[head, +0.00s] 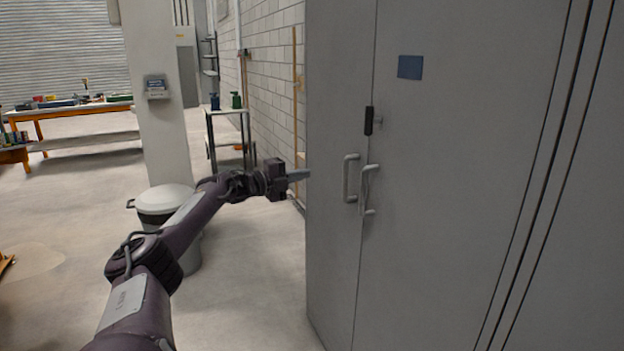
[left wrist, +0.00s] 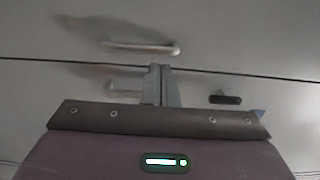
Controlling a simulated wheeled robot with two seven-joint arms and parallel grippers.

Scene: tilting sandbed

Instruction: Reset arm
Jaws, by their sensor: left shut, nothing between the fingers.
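My left arm reaches in from the lower left in the head view, and its gripper (head: 298,175) points right, toward the grey cabinet (head: 450,200). The gripper is shut and empty, with its fingertips at the cabinet's left edge in the picture. In the left wrist view the closed fingers (left wrist: 161,85) stand in front of the cabinet doors; whether they touch is unclear. Two pale door handles, the left one (head: 350,178) and the right one (head: 368,190), flank the door seam, right of the gripper. The upper handle in the left wrist view (left wrist: 140,47) is clear of the fingers. My right gripper is out of view.
A dark latch (head: 369,121) and a blue label (head: 410,67) are on the cabinet. A lidded bin (head: 165,200) stands behind my left arm, beside a pillar (head: 160,110). A shelf cart (head: 229,135) stands farther back. The floor at left is mostly open.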

